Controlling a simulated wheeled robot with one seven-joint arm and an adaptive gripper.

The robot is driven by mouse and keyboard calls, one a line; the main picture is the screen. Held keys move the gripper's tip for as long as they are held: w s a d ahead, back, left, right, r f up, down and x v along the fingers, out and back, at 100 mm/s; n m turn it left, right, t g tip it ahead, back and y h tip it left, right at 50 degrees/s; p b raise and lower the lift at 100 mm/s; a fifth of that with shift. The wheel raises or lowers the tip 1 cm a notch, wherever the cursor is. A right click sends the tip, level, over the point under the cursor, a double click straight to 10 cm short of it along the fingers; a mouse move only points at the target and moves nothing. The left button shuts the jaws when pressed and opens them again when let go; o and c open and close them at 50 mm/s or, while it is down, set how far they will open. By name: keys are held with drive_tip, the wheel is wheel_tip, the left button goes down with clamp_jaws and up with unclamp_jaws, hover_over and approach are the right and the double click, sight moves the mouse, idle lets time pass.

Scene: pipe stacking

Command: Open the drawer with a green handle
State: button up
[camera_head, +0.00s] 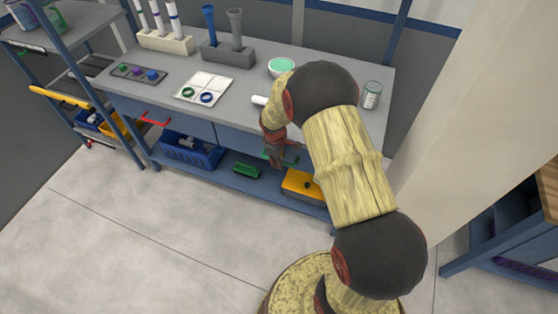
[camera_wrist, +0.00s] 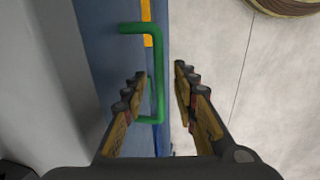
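The green handle (camera_wrist: 159,75) is a U-shaped bar standing out from the blue drawer front (camera_wrist: 104,50) in the wrist view. My gripper (camera_wrist: 162,75) is open, with one finger on each side of the handle's long bar. A gap shows between the bar and the right finger; whether the left finger touches it I cannot tell. In the head view the green handle (camera_head: 289,161) is partly hidden by my gripper (camera_head: 280,157). The blue drawer (camera_head: 234,137) under the worktop looks closed, and my arm covers its right part.
A red handle (camera_head: 155,119) marks another drawer to the left. A blue crate (camera_head: 191,152), a green item (camera_head: 246,170) and a yellow box (camera_head: 301,184) sit on the lower shelf. The workbench (camera_head: 230,108) carries holders and a tray. The floor in front is clear.

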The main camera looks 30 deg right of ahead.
drive_tip(key=c, duration=0.3)
drive_tip(key=c, duration=0.4)
clamp_jaws()
idle(0.3)
